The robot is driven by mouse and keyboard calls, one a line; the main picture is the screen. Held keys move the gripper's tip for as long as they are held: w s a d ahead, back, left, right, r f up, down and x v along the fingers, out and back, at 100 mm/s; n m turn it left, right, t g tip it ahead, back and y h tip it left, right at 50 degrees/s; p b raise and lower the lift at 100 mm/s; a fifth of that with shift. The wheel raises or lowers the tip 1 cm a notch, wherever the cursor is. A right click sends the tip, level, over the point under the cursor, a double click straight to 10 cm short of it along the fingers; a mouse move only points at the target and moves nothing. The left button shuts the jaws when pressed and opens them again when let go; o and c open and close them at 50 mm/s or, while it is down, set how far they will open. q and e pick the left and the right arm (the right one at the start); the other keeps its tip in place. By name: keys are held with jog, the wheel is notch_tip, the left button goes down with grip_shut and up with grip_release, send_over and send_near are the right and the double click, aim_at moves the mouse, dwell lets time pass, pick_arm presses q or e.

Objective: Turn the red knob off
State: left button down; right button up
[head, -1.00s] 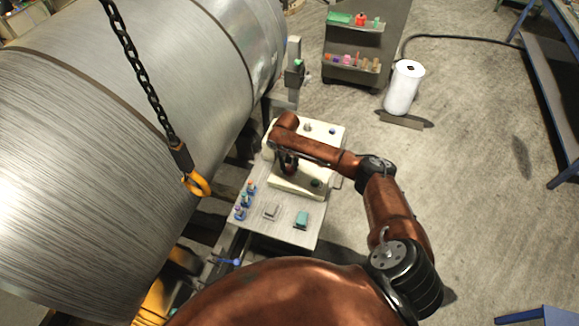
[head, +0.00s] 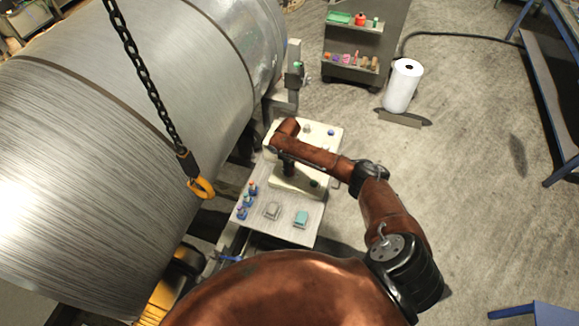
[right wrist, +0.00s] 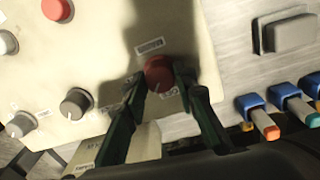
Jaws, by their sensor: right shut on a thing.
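A red knob (right wrist: 158,74) sits on a cream control panel (right wrist: 100,35) in the right wrist view. My right gripper (right wrist: 160,82) has its two dark fingers on either side of this knob and is shut on it. In the head view my right arm reaches over the panel (head: 285,183) on the small table, and the right gripper (head: 287,166) is mostly hidden beneath the arm. The knob cannot be made out there. A second red round part (right wrist: 57,9) shows at the top left of the panel in the wrist view. My left gripper is not in view.
A black knob (right wrist: 76,103) and grey knobs sit on the same panel. Blue-bodied items (right wrist: 257,116) and a grey box (right wrist: 287,33) lie beside it. A large metal cylinder (head: 110,120) and a hanging chain hook (head: 201,187) are at left. Floor at right is mostly clear.

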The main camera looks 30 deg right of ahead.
jog(key=n, duration=0.3)
jog(key=shift+n, duration=0.4)
jog(key=shift+a+n+p, duration=0.1)
jog(key=shift+n+p, duration=0.2)
jog(key=shift+n, duration=1.7)
jog(key=o, duration=1.2)
jog(key=shift+c, duration=0.2)
notch_tip(320, 180, up, 12)
jog(key=shift+s, duration=0.2)
